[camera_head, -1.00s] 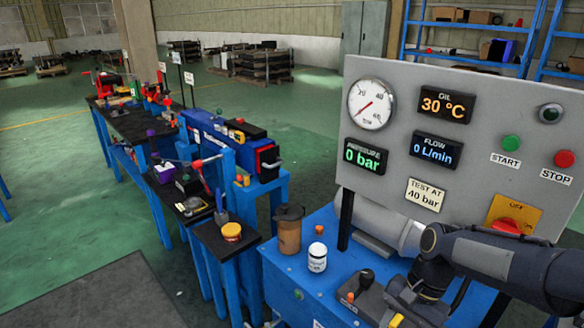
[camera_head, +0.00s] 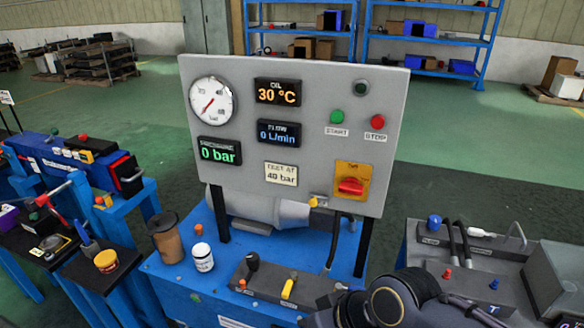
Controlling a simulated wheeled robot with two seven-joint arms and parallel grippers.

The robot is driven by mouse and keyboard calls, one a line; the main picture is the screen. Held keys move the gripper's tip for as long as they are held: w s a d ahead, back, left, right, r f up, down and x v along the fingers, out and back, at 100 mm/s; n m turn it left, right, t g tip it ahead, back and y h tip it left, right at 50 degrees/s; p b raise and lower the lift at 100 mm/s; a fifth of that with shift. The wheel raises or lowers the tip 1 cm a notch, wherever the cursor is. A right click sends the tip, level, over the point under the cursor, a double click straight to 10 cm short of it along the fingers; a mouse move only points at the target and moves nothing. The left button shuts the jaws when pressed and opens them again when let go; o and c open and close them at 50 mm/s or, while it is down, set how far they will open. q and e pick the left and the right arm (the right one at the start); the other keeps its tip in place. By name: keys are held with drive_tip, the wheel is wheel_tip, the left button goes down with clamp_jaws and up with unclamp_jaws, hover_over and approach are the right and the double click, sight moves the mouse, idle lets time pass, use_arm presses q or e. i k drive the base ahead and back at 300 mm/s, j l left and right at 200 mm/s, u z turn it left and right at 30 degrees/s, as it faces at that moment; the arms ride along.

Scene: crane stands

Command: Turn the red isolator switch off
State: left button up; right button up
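The red isolator switch (camera_head: 351,187) is a red handle on a yellow plate (camera_head: 353,169), at the lower right of the grey control panel (camera_head: 240,165). Its handle looks roughly level. The lettering above it is too small to read now; in the earlier view it looked like "ON". Nothing touches the switch. Part of my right arm shows at the bottom edge, below and in front of the panel, but its fingers are not visible. My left gripper is not in view.
The panel stands on a blue bench (camera_head: 180,275) with a white bottle (camera_head: 203,257), a brown container (camera_head: 166,238) and a lever block (camera_head: 270,285). Green START (camera_head: 337,117) and red STOP (camera_head: 378,121) buttons sit above the switch. A grey unit (camera_head: 470,262) with hoses stands at right.

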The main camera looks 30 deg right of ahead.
sight(350, 185)
drive_tip(key=z, duration=1.55)
drive_tip(key=j+u, duration=0.15)
drive_tip(key=j, duration=0.35)
drive_tip(key=i+j+u, duration=0.15)
drive_tip(key=j, duration=0.35)
drive_tip(key=i+j+u, duration=0.15)
drive_tip(key=j, duration=0.35)
